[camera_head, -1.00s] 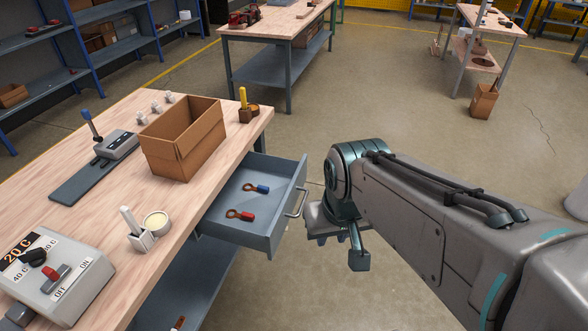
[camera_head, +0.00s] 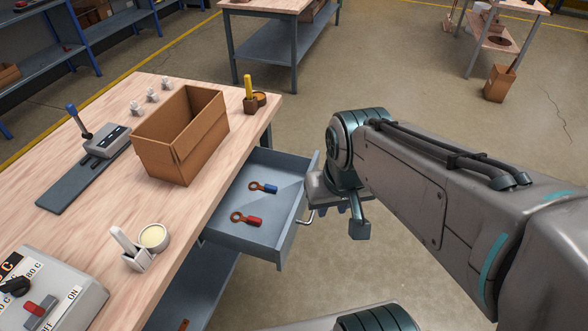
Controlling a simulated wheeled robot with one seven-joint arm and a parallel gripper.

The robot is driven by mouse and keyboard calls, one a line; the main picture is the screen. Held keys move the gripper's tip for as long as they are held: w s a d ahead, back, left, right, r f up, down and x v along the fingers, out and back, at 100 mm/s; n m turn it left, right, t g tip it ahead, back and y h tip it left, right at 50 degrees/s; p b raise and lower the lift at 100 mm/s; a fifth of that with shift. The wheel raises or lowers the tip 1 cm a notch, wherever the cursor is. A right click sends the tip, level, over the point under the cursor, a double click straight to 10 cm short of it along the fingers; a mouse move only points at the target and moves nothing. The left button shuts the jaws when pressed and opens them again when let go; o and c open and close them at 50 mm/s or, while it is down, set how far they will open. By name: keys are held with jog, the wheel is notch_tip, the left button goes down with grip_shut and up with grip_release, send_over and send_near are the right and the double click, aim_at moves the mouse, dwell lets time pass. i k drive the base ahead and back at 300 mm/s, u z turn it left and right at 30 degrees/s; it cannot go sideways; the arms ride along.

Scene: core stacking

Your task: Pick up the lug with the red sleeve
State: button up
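The lug with the red sleeve (camera_head: 247,219) lies flat in the open grey drawer (camera_head: 238,242), with its copper ring pointing left. A similar lug with a blue sleeve (camera_head: 264,188) lies just behind it in the same drawer. My gripper (camera_head: 352,218) hangs to the right of the drawer, close to its handle, apart from both lugs. Its fingers are partly hidden by my wrist, and I cannot tell how far they are apart.
The workbench (camera_head: 195,235) bears an open cardboard box (camera_head: 178,138), a lever device (camera_head: 105,143), a control box (camera_head: 58,300), and a cream round pot (camera_head: 153,237). The drawer handle (camera_head: 307,218) sticks out near my gripper. Open floor lies to the right.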

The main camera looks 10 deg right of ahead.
aim_at(255, 220)
jog(key=k, duration=1.3)
jog(key=u, duration=0.6)
jog(key=i, duration=1.15)
jog(key=z, duration=0.6)
jog(key=i, duration=0.4)
jog(key=z, duration=0.35)
